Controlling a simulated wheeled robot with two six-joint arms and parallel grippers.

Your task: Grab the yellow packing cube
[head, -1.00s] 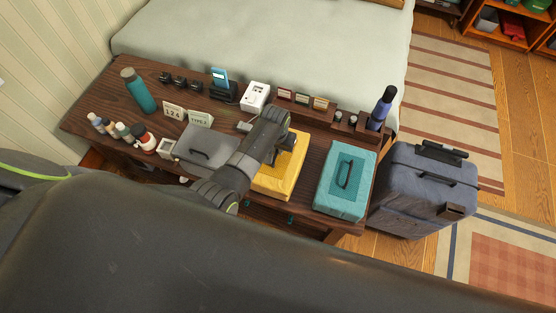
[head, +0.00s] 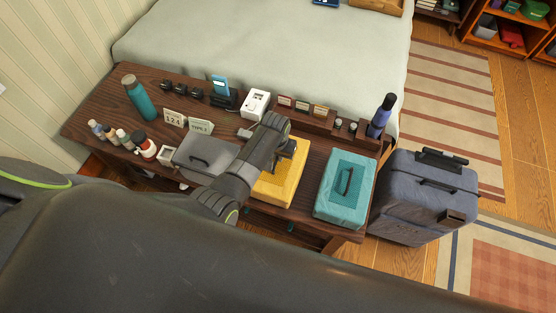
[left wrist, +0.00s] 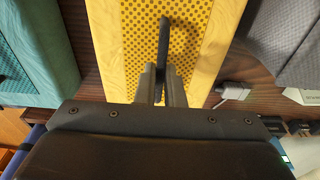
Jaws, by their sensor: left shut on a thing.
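The yellow packing cube (head: 277,186) lies on the dark wooden bench, between a grey cube and a teal cube. My left gripper (head: 284,150) is above it, and my arm covers part of its left side. In the left wrist view, the yellow cube (left wrist: 205,55) fills the middle, with its mesh panel and dark handle (left wrist: 165,50). The fingers of my left gripper (left wrist: 161,82) are shut on that handle. The cube appears to rest on the bench; I cannot tell whether it is lifted. My right gripper is not in view.
The teal packing cube (head: 345,190) is on the right, the grey one (head: 203,152) on the left. Bottles, cards and small devices line the bench (head: 95,92). A blue-grey suitcase (head: 420,200) stands at its right end. A bed (head: 270,45) is behind.

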